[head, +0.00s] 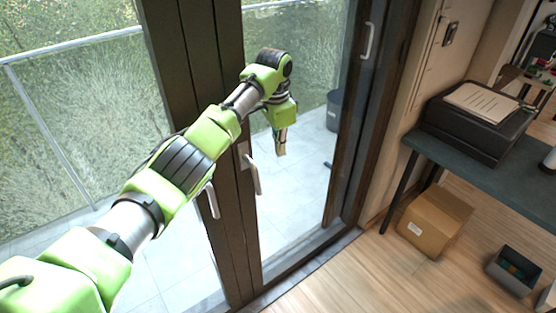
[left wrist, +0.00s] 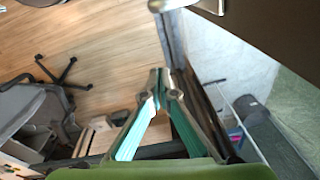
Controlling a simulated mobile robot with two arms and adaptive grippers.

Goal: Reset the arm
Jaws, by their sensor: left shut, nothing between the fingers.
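My left arm reaches in from the left across the head view. My left gripper (head: 281,150) points down in front of the glass door (head: 300,210), to the right of the dark door frame post. It also shows in the left wrist view (left wrist: 159,82), with its two fingertips together and nothing between them. A light door handle (head: 252,174) is just below and left of the gripper, apart from it in the picture. My right gripper is in neither view.
A dark table (head: 480,175) with a black printer (head: 478,125) stands at the right. A cardboard box (head: 434,222) and a grey bin (head: 515,270) are on the wooden floor. In the left wrist view, an office chair base (left wrist: 62,75) stands on the floor.

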